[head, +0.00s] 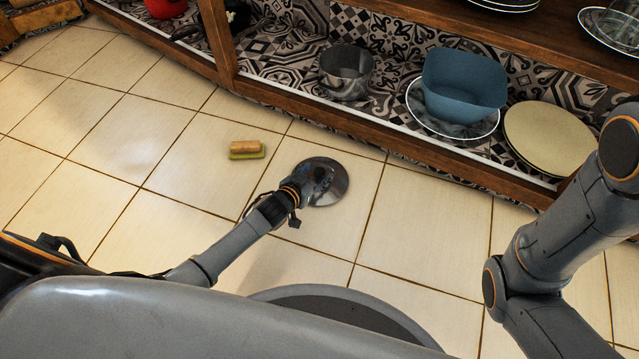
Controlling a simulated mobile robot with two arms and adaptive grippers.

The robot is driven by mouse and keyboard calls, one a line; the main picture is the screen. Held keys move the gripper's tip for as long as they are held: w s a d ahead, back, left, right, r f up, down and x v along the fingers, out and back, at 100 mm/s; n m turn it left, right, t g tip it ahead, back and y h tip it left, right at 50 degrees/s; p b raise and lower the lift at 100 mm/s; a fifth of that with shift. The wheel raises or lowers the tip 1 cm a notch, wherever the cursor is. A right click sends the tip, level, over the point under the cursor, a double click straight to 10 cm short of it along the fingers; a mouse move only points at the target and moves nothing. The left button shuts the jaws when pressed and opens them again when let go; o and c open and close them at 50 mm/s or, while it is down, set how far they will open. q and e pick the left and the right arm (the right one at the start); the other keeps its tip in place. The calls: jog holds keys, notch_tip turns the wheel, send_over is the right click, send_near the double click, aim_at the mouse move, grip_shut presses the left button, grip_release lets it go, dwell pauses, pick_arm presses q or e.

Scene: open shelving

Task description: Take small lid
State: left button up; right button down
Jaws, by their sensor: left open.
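A round, shiny metal lid (336,187) lies on the tiled floor in front of the shelving, near the middle of the head view. My left gripper (318,180) is open over the left part of the lid and hides some of it. I cannot tell whether its fingers touch the lid. Of my right arm only links show at the right edge; its gripper is out of view.
A sponge-like block (246,149) lies on the floor left of the lid. The low shelf behind holds a metal pot (346,76), a blue bowl (464,85) on a plate, and cream plates (548,138). The wooden shelf edge (400,146) borders the floor. The floor at left is clear.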

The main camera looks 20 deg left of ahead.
pick_arm(q)
jog(key=shift+b+x, duration=0.55)
jog(key=shift+x, duration=0.65)
jog(key=shift+c, duration=0.4)
grip_shut()
jog(key=shift+r, duration=0.1)
